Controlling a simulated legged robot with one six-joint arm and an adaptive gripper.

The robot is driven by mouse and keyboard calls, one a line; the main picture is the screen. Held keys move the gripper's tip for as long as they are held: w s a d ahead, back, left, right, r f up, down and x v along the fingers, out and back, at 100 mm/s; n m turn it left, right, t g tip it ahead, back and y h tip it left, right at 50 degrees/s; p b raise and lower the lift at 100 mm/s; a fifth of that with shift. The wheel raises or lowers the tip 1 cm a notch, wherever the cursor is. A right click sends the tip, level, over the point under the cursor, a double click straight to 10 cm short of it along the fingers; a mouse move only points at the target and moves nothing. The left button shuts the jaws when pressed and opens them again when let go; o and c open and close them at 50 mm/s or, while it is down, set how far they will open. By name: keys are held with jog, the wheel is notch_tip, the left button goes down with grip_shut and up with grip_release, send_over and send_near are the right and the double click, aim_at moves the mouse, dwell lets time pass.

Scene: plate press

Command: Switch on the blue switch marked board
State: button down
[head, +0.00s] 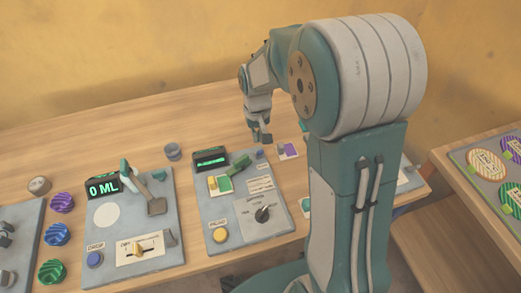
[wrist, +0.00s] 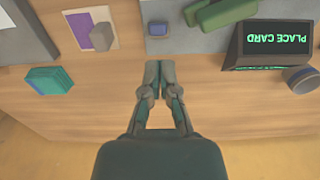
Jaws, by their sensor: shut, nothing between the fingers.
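My gripper (head: 264,137) is shut and empty, above the table just behind that panel corner.
Another panel (head: 130,215) stands left in the head view.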

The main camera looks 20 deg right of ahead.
jog(key=shift+f, duration=1.95)
dwell(1.2)
jog(key=shift+r, duration=0.1)
notch_tip(320, 180, up, 7)
dwell(1.0)
jog(key=shift+s, duration=0.1)
dwell(0.3)
jog(key=s+r+t, duration=0.2)
jog(key=s+r, duration=0.4)
jog(key=s, duration=0.4)
jog(key=s+r+t, duration=0.3)
jog(key=s+r, duration=0.4)
jog(key=s, duration=0.3)
jog(key=shift+s+t, duration=0.3)
jog(key=shift+s, duration=0.1)
